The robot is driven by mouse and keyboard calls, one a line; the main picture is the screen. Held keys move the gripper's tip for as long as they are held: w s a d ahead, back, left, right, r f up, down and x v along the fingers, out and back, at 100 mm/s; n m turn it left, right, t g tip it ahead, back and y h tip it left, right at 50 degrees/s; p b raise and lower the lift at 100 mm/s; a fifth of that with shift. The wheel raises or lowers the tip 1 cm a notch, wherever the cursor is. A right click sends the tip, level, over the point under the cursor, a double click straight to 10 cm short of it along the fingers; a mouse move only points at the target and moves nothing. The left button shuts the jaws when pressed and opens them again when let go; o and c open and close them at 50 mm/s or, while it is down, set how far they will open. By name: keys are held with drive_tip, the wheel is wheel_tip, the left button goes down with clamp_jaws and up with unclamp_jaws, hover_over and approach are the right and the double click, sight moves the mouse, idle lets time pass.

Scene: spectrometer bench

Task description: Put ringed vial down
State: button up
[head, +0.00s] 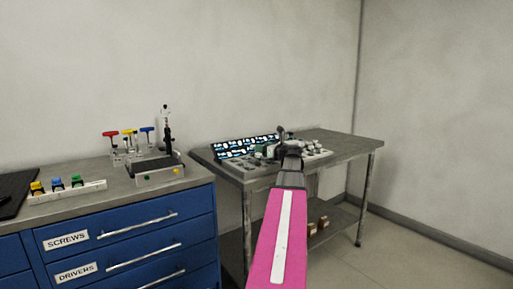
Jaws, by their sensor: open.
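My gripper (282,133) is at the far end of my pink arm, over the grey bench (350,144) on the right. It is small and dark here; it is open, and its fingertips are hard to make out against the items behind it.
A blue drawer cabinet (130,235) stands left, carrying a white rack (68,193) with yellow, blue and green caps, a stand of coloured T-handles (127,145) and a black upright instrument (167,135). A patterned dark panel (243,147) backs the bench. Its right end is clear.

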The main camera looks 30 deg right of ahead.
drive_tip(key=shift+v, duration=2.7)
